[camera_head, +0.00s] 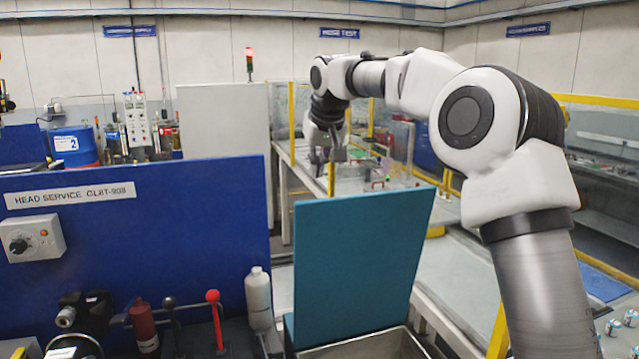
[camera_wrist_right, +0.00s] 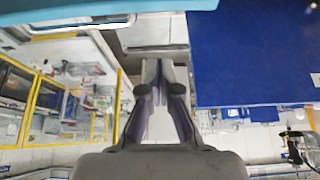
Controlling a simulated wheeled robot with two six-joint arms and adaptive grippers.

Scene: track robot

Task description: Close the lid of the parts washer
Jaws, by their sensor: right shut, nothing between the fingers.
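The parts washer's teal lid (camera_head: 355,260) stands raised and nearly upright in the head view, over an open metal basin (camera_head: 370,347) at the bottom edge. My right arm reaches over from the right, and my right gripper (camera_head: 329,158) hangs beyond the lid, just above its top edge in the picture. I cannot tell if it touches the lid. In the right wrist view, my right gripper (camera_wrist_right: 157,92) is shut and empty, and a teal edge (camera_wrist_right: 60,12), likely the lid, crosses the top. My left gripper is not in view.
A blue panel (camera_head: 140,240) with a knob box stands left of the lid. A white bottle (camera_head: 259,298), a red-knobbed lever (camera_head: 213,300) and a dark red bottle (camera_head: 144,325) stand before it. A grey cabinet (camera_head: 225,140) and yellow-framed benches lie behind.

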